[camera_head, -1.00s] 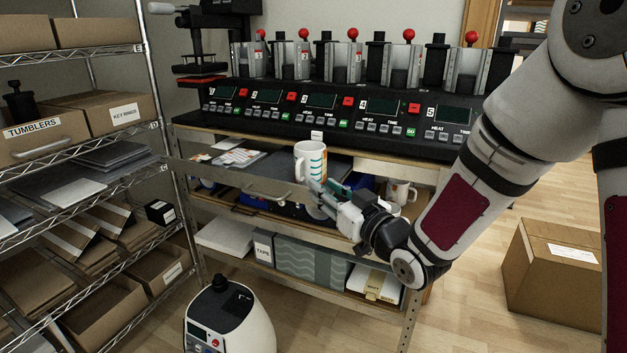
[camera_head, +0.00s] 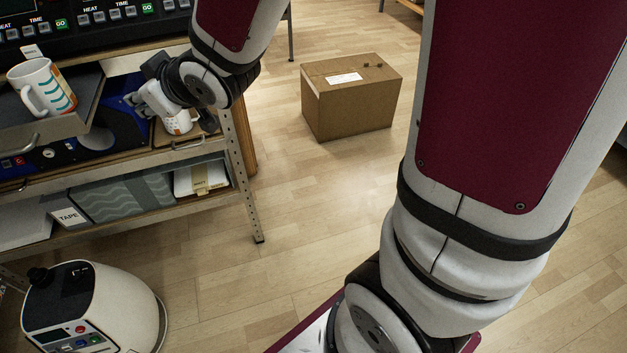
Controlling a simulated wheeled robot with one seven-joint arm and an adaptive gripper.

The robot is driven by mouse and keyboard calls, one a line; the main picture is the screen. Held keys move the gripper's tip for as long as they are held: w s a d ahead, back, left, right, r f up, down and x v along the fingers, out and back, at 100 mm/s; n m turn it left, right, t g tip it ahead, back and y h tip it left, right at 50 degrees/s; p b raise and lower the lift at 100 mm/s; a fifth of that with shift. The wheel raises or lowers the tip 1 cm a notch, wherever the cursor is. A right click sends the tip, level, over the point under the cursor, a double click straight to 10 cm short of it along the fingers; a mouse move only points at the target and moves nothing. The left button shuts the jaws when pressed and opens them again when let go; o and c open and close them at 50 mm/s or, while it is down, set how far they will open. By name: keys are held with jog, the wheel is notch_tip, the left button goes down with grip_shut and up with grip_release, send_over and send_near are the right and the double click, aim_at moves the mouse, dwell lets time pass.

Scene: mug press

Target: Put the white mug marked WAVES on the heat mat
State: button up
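A white mug (camera_head: 43,88) with teal wavy stripes and an orange band near its foot stands upright at the left, handle toward the lower left. No word WAVES is readable on it. It stands on a dark grey pull-out surface (camera_head: 92,92); I cannot tell whether this is the heat mat. The finger opening is unclear.
The press console (camera_head: 100,20) runs above the shelf. A blue panel (camera_head: 115,130) lies under the pull-out surface. A white-and-black machine (camera_head: 92,308) stands on the floor at lower left. A cardboard box (camera_head: 350,98) stands on otherwise open floor.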

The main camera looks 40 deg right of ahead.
jog(key=s+d+m+g+h, duration=0.25)
jog(key=s+d, duration=0.25)
jog(key=s, duration=0.6)
jog(key=s+d+m+g+h, duration=0.2)
jog(key=s+d+g, duration=0.25)
jog(key=s, duration=0.65)
jog(key=s+g+y, duration=0.1)
jog(key=s+g, duration=0.2)
jog(key=s, duration=1)
jog(key=shift+r+m, duration=0.3)
jog(key=shift+m, duration=0.15)
jog(key=shift+a, duration=0.1)
notch_tip(320, 180, up, 13)
jog(key=t+p, duration=0.2)
jog(key=p, duration=0.9)
jog(key=shift+w+d, duration=0.15)
jog(key=shift+d, duration=0.05)
